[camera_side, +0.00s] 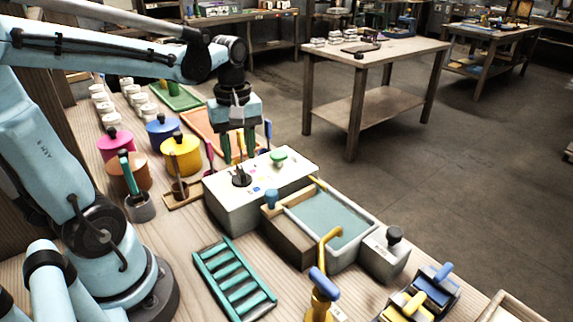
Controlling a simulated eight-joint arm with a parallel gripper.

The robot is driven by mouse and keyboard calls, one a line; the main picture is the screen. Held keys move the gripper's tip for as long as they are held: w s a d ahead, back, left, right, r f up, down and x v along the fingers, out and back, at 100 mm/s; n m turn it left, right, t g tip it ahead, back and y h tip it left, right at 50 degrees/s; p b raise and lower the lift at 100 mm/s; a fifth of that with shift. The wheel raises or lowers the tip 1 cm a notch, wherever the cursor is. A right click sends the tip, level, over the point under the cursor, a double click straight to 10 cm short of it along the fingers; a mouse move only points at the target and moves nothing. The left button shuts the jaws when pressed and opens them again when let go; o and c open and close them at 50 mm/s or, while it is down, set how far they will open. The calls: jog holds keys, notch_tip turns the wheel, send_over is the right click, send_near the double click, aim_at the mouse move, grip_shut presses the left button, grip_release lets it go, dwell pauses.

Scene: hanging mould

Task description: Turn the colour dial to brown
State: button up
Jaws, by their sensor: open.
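A white box (262,190) stands on the wooden bench near the middle. On its top is a black dial (241,177) with small coloured marks around it. I cannot tell which colour the dial points to. A green knob (278,156) is on the same top, further back and to the right. My gripper (239,150) points down with its two fingers apart and nothing visible between them. It appears over the back left of the box, apart from the dial as far as I can see.
Pink, blue, yellow and brown lidded pots (181,156) stand left of the box. A basin (333,222) with a yellow tap (328,246) is to the right. A green rack (234,279) lies in front. Coloured upright handles (209,156) stand close to my gripper.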

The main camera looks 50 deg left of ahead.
aim_at(241, 169)
notch_tip(241, 169, up, 8)
dwell(0.5)
jog(key=shift+r, duration=0.1)
jog(key=d+f+m+t, duration=0.2)
jog(key=d+m, duration=0.1)
jog(key=m, duration=0.1)
jog(key=d+f+m+t, duration=0.2)
jog(key=d+f+m, duration=0.1)
jog(key=m, duration=0.2)
jog(key=d+f+m+t, duration=0.2)
jog(key=d+f+m, duration=0.1)
jog(key=m, duration=0.2)
jog(key=shift+w+t, duration=0.15)
jog(key=shift+t, duration=0.25)
jog(key=shift+d+f+m, duration=0.2)
jog(key=shift+m, duration=0.4)
